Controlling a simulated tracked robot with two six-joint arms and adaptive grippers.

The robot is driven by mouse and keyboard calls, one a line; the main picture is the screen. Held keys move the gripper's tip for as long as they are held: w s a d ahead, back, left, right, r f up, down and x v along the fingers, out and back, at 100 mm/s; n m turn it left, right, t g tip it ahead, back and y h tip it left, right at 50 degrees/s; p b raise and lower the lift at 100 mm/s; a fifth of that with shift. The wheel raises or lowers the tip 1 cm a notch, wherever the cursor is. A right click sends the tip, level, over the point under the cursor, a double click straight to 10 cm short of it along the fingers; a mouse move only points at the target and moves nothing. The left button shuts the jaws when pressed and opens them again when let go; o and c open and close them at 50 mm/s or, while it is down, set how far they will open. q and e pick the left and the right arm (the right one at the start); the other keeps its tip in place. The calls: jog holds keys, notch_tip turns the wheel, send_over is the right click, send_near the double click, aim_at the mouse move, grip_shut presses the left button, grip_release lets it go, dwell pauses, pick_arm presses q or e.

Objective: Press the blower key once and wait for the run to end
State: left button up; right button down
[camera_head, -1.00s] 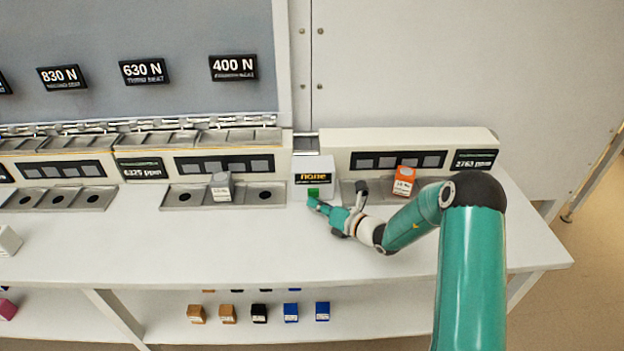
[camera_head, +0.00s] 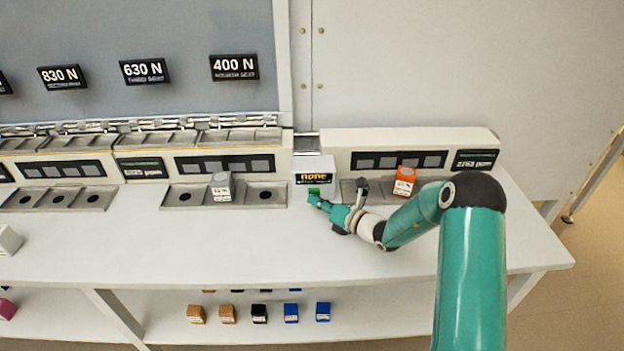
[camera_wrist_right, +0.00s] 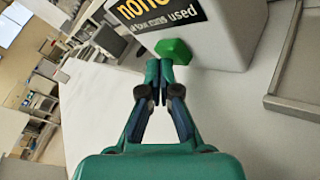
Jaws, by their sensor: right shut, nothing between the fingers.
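The blower box (camera_head: 314,170) is a white block on the bench with a black label reading "none" in yellow. Its green key (camera_head: 313,191) sits low on the front face. In the right wrist view the key (camera_wrist_right: 174,50) is a green knob directly ahead of the fingertips. My right gripper (camera_head: 316,202) is shut and empty, its tips at or very close to the key; I cannot tell whether they touch. It also shows in the right wrist view (camera_wrist_right: 158,72). My left gripper is out of view.
An orange block (camera_head: 404,182) stands in the right tray, close to my right arm. A grey-white block (camera_head: 221,187) sits in the middle tray (camera_head: 173,206). The bench front (camera_head: 190,250) is clear. Several small blocks lie on the lower shelf (camera_head: 370,323).

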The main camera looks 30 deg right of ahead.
aim_at(318, 231)
jog(key=shift+w+d, duration=0.1)
jog(key=shift+w, duration=0.05)
dwell(0.3)
jog(key=shift+s+a, duration=0.35)
jog(key=shift+s, duration=0.25)
jog(key=shift+s+a+b, duration=0.2)
jog(key=shift+s+a, duration=0.35)
jog(key=shift+s, duration=0.3)
jog(key=shift+s+a+b, duration=0.2)
jog(key=shift+s+a, duration=0.3)
jog(key=shift+s, duration=0.35)
jog(key=shift+s+a+b, duration=0.2)
jog(key=shift+s+a, duration=0.35)
jog(key=shift+s, duration=0.3)
